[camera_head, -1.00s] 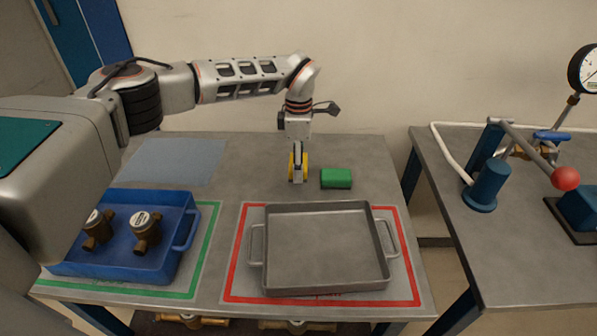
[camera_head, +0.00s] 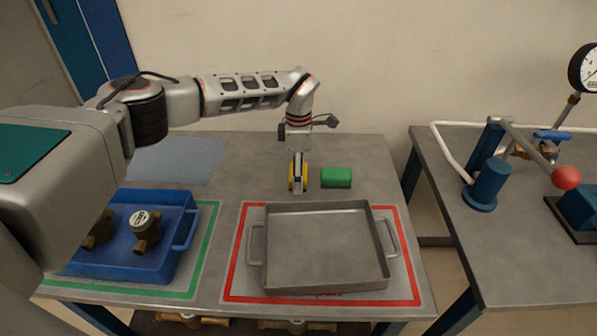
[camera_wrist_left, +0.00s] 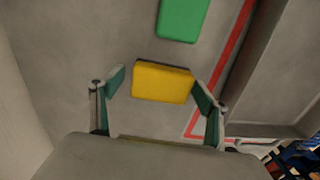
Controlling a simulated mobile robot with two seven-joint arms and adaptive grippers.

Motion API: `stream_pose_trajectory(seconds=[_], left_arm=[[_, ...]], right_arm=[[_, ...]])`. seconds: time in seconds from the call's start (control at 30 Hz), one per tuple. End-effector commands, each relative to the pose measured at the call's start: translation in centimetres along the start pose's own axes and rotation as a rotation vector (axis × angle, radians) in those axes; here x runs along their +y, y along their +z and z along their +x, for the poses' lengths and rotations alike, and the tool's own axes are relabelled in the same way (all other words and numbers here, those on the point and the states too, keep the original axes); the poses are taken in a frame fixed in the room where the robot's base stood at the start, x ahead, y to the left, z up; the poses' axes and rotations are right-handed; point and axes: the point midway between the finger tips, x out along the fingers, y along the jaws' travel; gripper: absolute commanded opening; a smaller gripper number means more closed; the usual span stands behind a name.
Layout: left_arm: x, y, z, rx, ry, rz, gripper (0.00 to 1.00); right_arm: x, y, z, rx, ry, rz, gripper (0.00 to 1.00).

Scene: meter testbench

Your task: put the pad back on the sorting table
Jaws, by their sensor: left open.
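A yellow pad (camera_wrist_left: 162,83) lies on the grey sorting table (camera_head: 215,250) in the left wrist view, between the two fingers. My left gripper (camera_wrist_left: 160,88) is open around it, with a gap at the left finger; the right finger is close to its edge, and I cannot tell if they touch. In the head view my left gripper (camera_head: 298,187) is low over the table behind the grey tray, and its finger partly hides the yellow pad (camera_head: 306,180). A green pad (camera_head: 336,177) lies just to the right. My right gripper is not in view.
The empty grey tray (camera_head: 382,284) stands inside a red outline, in front of the pads. A blue tray (camera_head: 165,272) with brass meters (camera_head: 146,228) stands left, in a green outline. A blue-grey mat (camera_head: 178,160) lies back left. A second bench (camera_head: 510,260) stands right.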

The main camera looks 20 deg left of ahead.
Motion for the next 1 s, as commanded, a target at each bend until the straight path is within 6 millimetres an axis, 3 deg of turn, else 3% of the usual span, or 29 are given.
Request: stream_pose_trajectory(seconds=[0.17,0.7,1.0], left_arm=[[0.1,0.0,-1.1,-0.001,0.003,0.000,0.75],[0.1,0.0,-10.8,0.000,0.002,0.000,0.75],[0.0,0.0,-12.3,0.000,0.000,0.000,0.75]], right_arm=[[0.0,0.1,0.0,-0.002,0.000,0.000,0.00],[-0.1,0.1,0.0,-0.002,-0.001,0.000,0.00],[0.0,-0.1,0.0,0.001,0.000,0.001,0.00]])
